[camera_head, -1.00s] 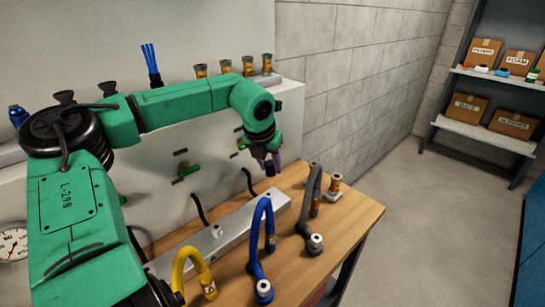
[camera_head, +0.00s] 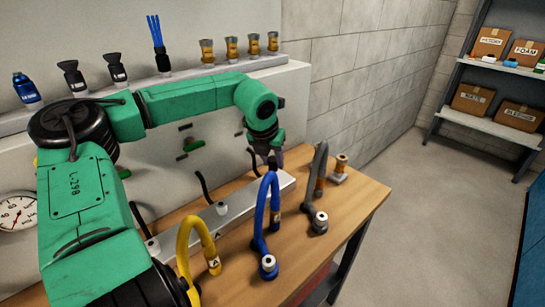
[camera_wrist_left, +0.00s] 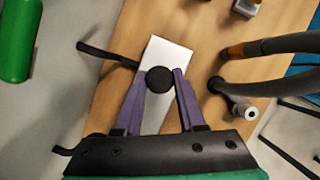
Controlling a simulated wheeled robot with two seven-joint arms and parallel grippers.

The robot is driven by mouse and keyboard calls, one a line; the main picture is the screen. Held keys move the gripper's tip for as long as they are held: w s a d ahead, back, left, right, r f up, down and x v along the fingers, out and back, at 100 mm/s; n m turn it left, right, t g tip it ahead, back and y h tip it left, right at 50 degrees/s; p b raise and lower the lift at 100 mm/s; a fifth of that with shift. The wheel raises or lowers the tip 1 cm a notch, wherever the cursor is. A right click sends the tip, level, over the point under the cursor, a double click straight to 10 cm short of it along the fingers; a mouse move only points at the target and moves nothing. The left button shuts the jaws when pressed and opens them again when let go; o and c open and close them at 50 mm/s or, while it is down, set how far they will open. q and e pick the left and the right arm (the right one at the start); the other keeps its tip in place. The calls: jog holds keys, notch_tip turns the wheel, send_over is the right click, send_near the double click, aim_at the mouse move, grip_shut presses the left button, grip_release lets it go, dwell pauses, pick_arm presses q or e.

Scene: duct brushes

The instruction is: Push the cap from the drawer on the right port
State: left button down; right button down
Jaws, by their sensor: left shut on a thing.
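My left gripper (camera_head: 273,160) is over the right end of the metal rail (camera_head: 238,207) on the wooden bench. In the left wrist view, the purple fingers of this gripper (camera_wrist_left: 160,76) are shut on a round black cap (camera_wrist_left: 159,80). The pale rail (camera_wrist_left: 168,52) shows behind the cap. The right port is hidden under the cap and gripper, so I cannot tell whether the cap touches it. My right gripper is out of view.
A blue hose (camera_head: 273,205), a yellow hose (camera_head: 183,245) and a grey hose (camera_head: 318,175) arch up near the rail, the blue one close to my gripper. A back ledge holds a blue bottle (camera_head: 26,90) and several fittings.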

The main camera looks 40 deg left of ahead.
pick_arm(q)
jog(key=shift+f, duration=0.1)
dwell(0.6)
dwell(0.3)
jog(key=shift+b, duration=0.7)
dwell(1.0)
jog(key=shift+f+b, duration=0.5)
jog(key=shift+c, duration=2.1)
grip_release()
